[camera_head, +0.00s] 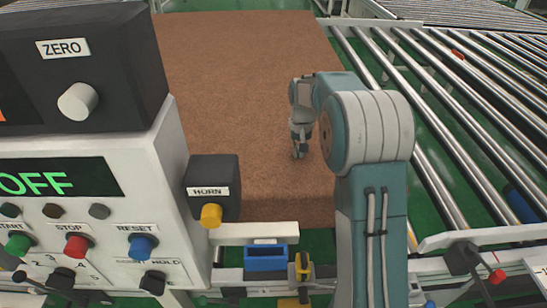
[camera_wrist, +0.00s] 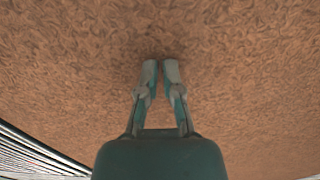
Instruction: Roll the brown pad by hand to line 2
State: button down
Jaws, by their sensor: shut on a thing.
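The brown pad (camera_head: 235,70) is a large, thick, flat slab with a rough fibrous surface. It lies at the centre of the head view, behind the control panel, and its front edge faces me. My gripper (camera_head: 299,154) points down onto the pad's top near its front right part. In the wrist view the pad (camera_wrist: 70,70) fills nearly the whole picture. There the two fingers of my gripper (camera_wrist: 161,66) are close together with their tips at the pad surface, shut on it. The exact grip at the tips is too small to see.
A roller conveyor (camera_head: 455,110) with shiny metal rollers runs along the right of the pad. A control panel (camera_head: 150,170) with a display reading OFF, buttons and a HORN box (camera_head: 212,180) stands at the left front. A blue bin (camera_head: 265,258) sits below the pad's front edge.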

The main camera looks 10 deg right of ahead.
jog(key=shift+s+d+f, duration=0.1)
jog(key=shift+s+d, duration=0.9)
jog(key=shift+d, duration=3.65)
jog(key=shift+s+d+f, duration=0.15)
jog(key=shift+s+d, duration=0.8)
jog(key=shift+d, duration=3.65)
jog(key=shift+s+d+f, duration=0.1)
jog(key=shift+s+d, duration=0.9)
jog(key=shift+d, duration=3.75)
jog(key=shift+r, duration=0.15)
jog(key=shift+w+r, duration=0.15)
jog(key=shift+r, duration=3.45)
